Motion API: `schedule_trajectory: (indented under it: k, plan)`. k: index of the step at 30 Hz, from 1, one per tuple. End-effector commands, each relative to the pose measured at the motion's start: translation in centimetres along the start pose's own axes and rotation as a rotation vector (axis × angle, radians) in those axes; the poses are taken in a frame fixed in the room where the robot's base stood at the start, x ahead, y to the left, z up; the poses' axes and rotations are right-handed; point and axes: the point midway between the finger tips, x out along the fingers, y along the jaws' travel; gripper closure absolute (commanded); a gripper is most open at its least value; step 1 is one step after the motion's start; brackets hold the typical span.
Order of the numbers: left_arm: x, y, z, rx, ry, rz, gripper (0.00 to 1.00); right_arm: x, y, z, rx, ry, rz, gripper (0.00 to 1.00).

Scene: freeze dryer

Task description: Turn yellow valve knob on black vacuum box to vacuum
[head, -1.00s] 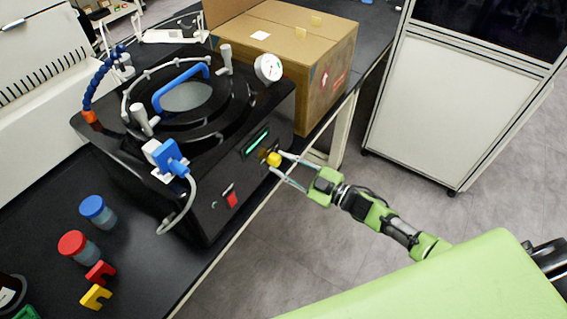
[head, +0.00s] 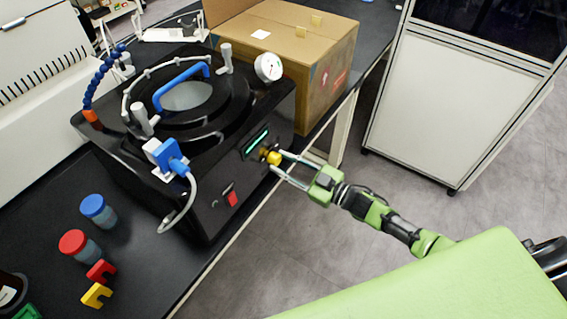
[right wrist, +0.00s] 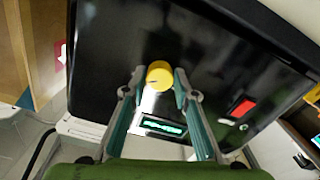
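The black vacuum box (head: 222,205) stands on the dark bench, with a round lid, a blue handle and a gauge on top. Its yellow valve knob (head: 274,157) sticks out of the front face beside a small lit display (head: 257,142). My right gripper (head: 277,163) is open in front of the knob, with its fingers on either side of it. In the right wrist view the yellow knob (right wrist: 159,75) lies between and just beyond the two fingertips (right wrist: 158,76); I cannot tell whether either touches it. My left gripper is not in view.
A red switch (head: 232,199) is lower on the box front. A cardboard box (head: 290,50) stands behind it. Red-capped (head: 79,246) and blue-capped (head: 98,211) jars stand left on the bench. A white cabinet (head: 445,110) is at the right, with open floor before it.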

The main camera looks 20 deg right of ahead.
Motion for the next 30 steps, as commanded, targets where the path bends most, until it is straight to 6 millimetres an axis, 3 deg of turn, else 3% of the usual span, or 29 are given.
schedule_trajectory:
  k: [14,30]
  plan:
    - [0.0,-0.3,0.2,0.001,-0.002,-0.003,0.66,-0.6,-0.1,0.1,-0.001,-0.001,-0.001,0.57]
    - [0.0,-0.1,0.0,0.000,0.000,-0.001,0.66,-10.5,-0.1,0.1,0.001,-0.002,-0.001,0.57]
